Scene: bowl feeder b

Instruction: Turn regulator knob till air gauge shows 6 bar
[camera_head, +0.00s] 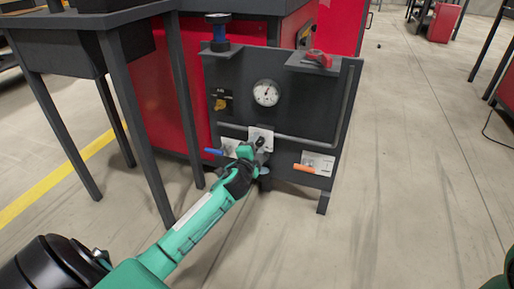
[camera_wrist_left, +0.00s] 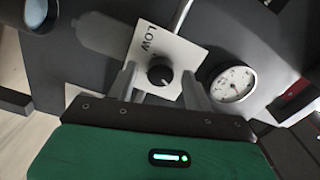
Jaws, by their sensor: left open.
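The regulator knob (camera_wrist_left: 160,72) is a small round black knob on a white plate (camera_wrist_left: 172,45) marked "LOW" in the left wrist view. In the head view the white plate (camera_head: 261,132) sits low on the dark panel, with my gripper in front of it. My left gripper (camera_head: 260,150) is open, its two fingers on either side of the knob in the left wrist view; I cannot tell whether they touch it. The air gauge (camera_head: 266,93) is a round white dial above the plate. It also shows in the left wrist view (camera_wrist_left: 233,83), its reading too small to tell.
The dark panel (camera_head: 300,113) also carries a blue-handled valve (camera_head: 213,151), an orange-handled valve (camera_head: 304,168), a yellow-and-black fitting (camera_head: 221,103) and a red part (camera_head: 320,58) on its top shelf. A dark table (camera_head: 90,18) stands at left.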

